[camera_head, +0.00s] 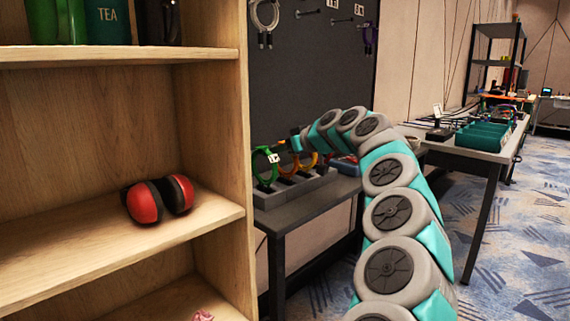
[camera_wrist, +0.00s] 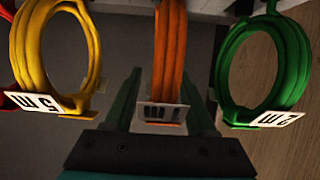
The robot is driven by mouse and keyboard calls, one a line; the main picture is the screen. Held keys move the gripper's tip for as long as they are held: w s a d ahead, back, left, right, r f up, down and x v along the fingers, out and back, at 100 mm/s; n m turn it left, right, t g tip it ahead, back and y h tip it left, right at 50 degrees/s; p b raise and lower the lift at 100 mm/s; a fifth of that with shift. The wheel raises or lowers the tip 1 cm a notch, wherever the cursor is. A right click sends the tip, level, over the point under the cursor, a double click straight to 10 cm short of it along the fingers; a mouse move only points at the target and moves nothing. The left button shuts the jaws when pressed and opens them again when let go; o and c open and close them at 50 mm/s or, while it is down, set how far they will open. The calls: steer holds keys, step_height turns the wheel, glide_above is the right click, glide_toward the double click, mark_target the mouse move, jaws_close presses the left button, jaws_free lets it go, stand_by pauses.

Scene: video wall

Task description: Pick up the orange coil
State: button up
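The orange coil (camera_wrist: 170,55) hangs in the middle of the wrist view, seen nearly edge-on, with a white label tag at its lower end. My gripper (camera_wrist: 163,98) is open, with one finger on each side of the coil. A gap shows between the left finger and the coil; whether the right finger touches it I cannot tell. In the head view the orange coil (camera_head: 289,168) stands in a grey rack (camera_head: 318,183), partly hidden, with my gripper (camera_head: 296,146) at its top.
A green coil (camera_wrist: 264,62) and a yellow coil (camera_wrist: 50,55) flank the orange one closely. The rack sits on a dark table (camera_head: 300,208) beside a wooden shelf (camera_head: 225,110) holding red earmuffs (camera_head: 160,198). A dark pegboard (camera_head: 305,75) stands behind.

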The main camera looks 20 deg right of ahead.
jaws_close()
steer(key=shift+r, duration=0.15)
stand_by(0.6)
